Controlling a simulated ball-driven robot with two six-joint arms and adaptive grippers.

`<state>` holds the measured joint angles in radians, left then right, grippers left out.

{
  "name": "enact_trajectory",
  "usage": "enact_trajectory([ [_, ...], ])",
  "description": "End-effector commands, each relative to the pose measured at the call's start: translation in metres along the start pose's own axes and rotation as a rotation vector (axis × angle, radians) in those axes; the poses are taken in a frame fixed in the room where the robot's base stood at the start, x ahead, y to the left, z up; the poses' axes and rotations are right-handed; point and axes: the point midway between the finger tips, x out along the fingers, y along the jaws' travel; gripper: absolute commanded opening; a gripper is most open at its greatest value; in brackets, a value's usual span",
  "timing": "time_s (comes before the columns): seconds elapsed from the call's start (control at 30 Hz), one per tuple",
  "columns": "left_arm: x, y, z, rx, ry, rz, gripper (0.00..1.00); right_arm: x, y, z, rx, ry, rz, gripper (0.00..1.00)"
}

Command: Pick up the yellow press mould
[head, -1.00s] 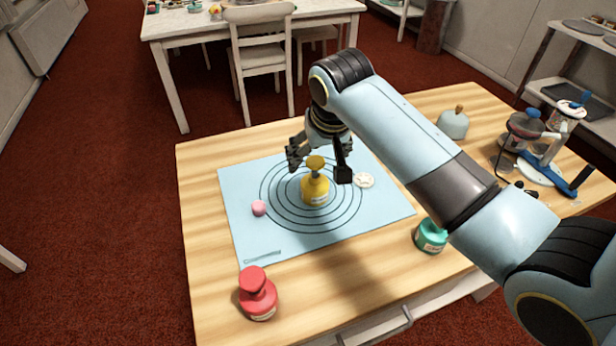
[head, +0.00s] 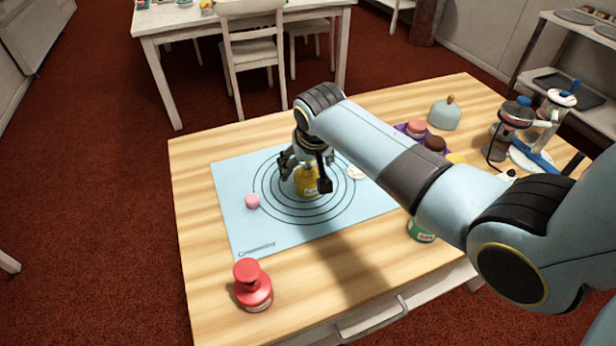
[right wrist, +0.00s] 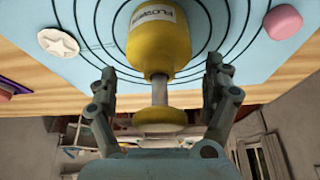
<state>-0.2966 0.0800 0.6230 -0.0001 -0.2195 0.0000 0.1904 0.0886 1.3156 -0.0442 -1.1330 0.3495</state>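The yellow press mould (head: 308,184) stands upright on the blue mat (head: 240,222), inside the printed rings. In the right wrist view its yellow body (right wrist: 158,48) carries a "FLOWER" label, and its knob (right wrist: 160,118) points toward my palm. My right gripper (head: 306,178) is above and around the mould. In the right wrist view the right gripper's fingers (right wrist: 160,85) are spread on either side of the stem with gaps, not touching it. The head view hides the knob behind the gripper. My left gripper is not in view.
A pink piece (head: 252,201) and a white star-stamped disc (head: 356,172) lie on the mat. A red press mould (head: 252,286) stands front left, a green one (head: 421,232) partly under my right arm. A purple tray (head: 403,129) with round pieces is at back right.

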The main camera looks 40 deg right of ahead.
Motion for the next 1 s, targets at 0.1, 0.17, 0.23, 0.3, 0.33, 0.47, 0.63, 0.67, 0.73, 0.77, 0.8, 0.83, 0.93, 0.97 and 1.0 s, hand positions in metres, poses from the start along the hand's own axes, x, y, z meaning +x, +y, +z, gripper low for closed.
enact_trajectory([
  [0.1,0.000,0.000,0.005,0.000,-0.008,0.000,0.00,0.000,0.000,0.000,0.000,0.000,0.000,0.65],
  [0.17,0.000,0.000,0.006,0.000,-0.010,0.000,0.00,0.000,0.000,0.000,0.000,0.000,0.000,0.57],
  [0.23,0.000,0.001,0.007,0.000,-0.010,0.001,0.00,0.000,0.000,0.000,0.000,0.000,0.001,0.48],
  [0.3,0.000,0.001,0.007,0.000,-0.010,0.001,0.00,0.000,0.000,0.000,0.000,0.000,0.001,0.39],
  [0.33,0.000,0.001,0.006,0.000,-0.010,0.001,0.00,0.000,0.000,0.000,0.000,0.000,0.001,0.35],
  [0.47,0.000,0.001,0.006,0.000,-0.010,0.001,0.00,0.000,0.000,0.000,0.000,0.000,0.001,0.18],
  [0.63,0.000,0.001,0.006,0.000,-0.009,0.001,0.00,0.000,0.000,0.000,0.000,0.000,0.001,0.12],
  [0.67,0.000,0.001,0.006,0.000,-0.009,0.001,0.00,0.000,0.000,0.000,0.000,0.001,0.001,0.12],
  [0.73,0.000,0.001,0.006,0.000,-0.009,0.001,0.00,-0.001,0.000,-0.001,0.000,0.001,0.001,0.12],
  [0.77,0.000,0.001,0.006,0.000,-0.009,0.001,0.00,-0.002,0.000,-0.001,0.000,0.001,0.001,0.12],
  [0.8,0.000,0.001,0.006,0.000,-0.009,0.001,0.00,-0.004,0.000,-0.002,0.000,0.002,0.000,0.12],
  [0.83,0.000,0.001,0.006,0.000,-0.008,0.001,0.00,-0.006,0.000,-0.004,0.000,0.003,0.000,0.12],
  [0.93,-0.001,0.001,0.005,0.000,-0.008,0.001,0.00,-0.017,0.000,-0.008,0.000,0.004,0.000,0.12],
  [0.97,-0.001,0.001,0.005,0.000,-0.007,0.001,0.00,-0.021,0.000,-0.009,-0.001,0.004,0.000,0.12],
  [1.0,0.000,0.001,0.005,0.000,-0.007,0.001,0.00,-0.028,0.000,-0.013,0.000,0.006,0.000,0.12],
])
